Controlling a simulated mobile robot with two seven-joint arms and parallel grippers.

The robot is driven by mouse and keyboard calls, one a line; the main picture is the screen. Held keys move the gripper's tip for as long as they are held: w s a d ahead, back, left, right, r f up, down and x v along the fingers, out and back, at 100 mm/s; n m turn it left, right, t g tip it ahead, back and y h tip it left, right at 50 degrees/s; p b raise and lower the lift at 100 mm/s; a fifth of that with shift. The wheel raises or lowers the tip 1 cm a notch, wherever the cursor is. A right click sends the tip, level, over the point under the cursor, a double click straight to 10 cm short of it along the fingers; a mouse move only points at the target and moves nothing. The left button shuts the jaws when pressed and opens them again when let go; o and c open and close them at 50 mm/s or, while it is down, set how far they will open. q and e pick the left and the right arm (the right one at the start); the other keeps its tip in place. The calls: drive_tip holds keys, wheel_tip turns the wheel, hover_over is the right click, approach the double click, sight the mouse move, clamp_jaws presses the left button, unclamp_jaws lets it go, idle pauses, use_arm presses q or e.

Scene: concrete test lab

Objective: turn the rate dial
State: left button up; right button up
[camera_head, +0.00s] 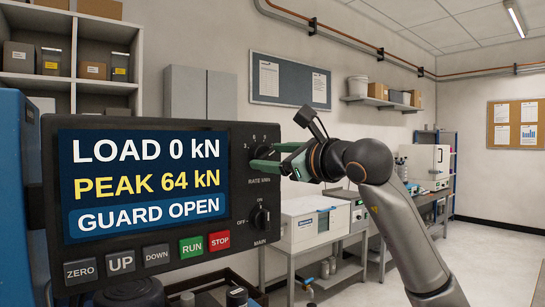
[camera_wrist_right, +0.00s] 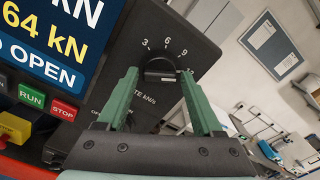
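The rate dial (camera_head: 264,151) is a dark knob at the upper right of the black control panel (camera_head: 140,258), labelled RATE, with numbers around it. In the right wrist view the dial (camera_wrist_right: 161,69) sits between the fingertips, under the marks 3, 6 and 9. My right gripper (camera_head: 268,158) has green fingers pointing at the panel. In the wrist view its fingers (camera_wrist_right: 160,76) are spread to either side of the dial, with a small gap at the left one; contact on the right is unclear. My left gripper is not in view.
Below the dial is the MAIN switch (camera_head: 259,218). The RUN button (camera_head: 191,245) and STOP button (camera_head: 219,241) are at the panel's lower edge. The screen (camera_head: 146,185) reads GUARD OPEN. A bench with a white machine (camera_head: 310,224) stands behind.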

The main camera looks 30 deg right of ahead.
drive_tip(key=shift+o, duration=0.9)
drive_tip(key=shift+s, duration=0.15)
use_arm(q)
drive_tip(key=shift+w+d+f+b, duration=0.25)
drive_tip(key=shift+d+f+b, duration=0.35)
drive_tip(key=shift+b, duration=0.55)
use_arm(e)
drive_tip(key=s+d, duration=0.1)
drive_tip(key=s, duration=1.1)
